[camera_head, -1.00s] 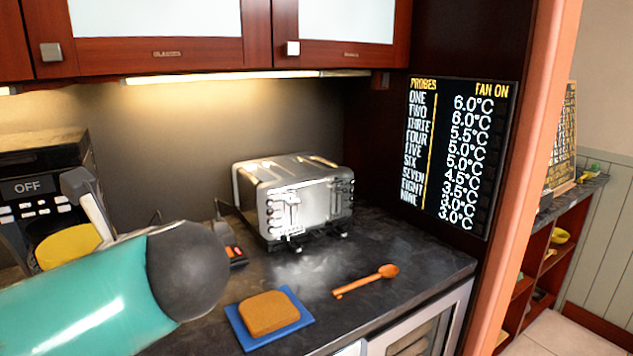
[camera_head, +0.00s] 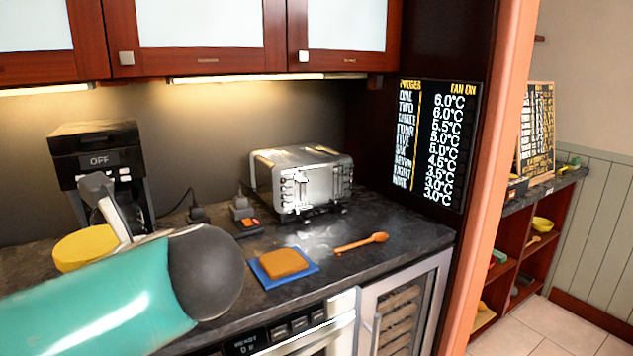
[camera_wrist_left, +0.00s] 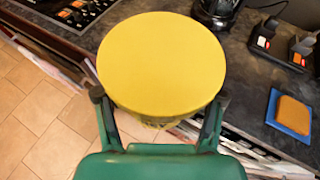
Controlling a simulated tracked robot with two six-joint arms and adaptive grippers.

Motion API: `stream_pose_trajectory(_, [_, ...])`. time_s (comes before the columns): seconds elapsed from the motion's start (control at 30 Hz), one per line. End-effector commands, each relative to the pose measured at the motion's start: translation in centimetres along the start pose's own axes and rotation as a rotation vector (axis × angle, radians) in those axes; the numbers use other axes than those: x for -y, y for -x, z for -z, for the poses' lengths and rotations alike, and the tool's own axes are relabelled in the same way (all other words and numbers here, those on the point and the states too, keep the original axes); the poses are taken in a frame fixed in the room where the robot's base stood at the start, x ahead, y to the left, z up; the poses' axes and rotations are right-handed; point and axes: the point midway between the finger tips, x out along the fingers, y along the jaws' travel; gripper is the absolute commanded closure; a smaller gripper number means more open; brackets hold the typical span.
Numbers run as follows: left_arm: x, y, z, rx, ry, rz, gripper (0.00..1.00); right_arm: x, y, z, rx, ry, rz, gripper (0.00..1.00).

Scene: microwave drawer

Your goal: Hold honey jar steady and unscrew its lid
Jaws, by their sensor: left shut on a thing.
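The honey jar has a wide, round yellow lid (camera_wrist_left: 162,62), which fills the upper middle of the left wrist view. Only a small strip of the jar's body shows under the lid's near edge. My left gripper (camera_wrist_left: 160,108) is shut on the jar, with one finger on each side just below the lid. In the head view the yellow lid (camera_head: 84,249) shows at the left, partly hidden behind my teal left arm. The lid sits on the jar; I cannot tell how tightly. My right gripper is in neither view.
A coffee machine (camera_head: 101,165) stands behind the jar. A toaster (camera_head: 301,180), a blue board (camera_head: 306,271) with bread (camera_head: 284,263) and an orange spoon (camera_head: 362,243) are on the dark counter. An oven handle (camera_head: 318,328) runs along the front. Tiled floor shows left of the jar in the wrist view.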

Motion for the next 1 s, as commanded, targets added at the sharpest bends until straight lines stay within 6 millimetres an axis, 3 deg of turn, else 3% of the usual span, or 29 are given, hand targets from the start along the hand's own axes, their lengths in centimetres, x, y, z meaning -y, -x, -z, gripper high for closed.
stream_pose_trajectory(0.03, [0.9, -0.1, 0.2, 0.001, -0.010, -0.004, 0.94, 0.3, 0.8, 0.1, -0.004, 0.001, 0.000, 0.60])
stream_pose_trajectory(0.27, [3.6, -1.4, 3.9, 0.001, -0.016, 0.005, 0.94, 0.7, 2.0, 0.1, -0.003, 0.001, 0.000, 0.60])
stream_pose_trajectory(0.47, [5.9, -3.0, 8.9, 0.000, -0.033, 0.036, 0.94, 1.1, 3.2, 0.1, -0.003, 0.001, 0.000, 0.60])
stream_pose_trajectory(0.57, [7.0, -4.2, 12.6, -0.001, -0.048, 0.060, 0.94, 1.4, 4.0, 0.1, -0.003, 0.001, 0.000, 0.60])
stream_pose_trajectory(0.67, [7.5, -5.7, 17.8, -0.004, -0.074, 0.097, 0.94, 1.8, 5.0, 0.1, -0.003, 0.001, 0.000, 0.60])
stream_pose_trajectory(0.8, [6.7, -7.4, 25.4, -0.005, -0.102, 0.159, 0.94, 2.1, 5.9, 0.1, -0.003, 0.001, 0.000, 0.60])
stream_pose_trajectory(0.9, [5.6, -8.0, 29.4, -0.006, -0.108, 0.191, 0.94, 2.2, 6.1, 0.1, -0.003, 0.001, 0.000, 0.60])
stream_pose_trajectory(1.0, [4.8, -8.1, 32.1, -0.004, -0.104, 0.205, 0.94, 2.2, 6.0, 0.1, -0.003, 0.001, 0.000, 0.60])
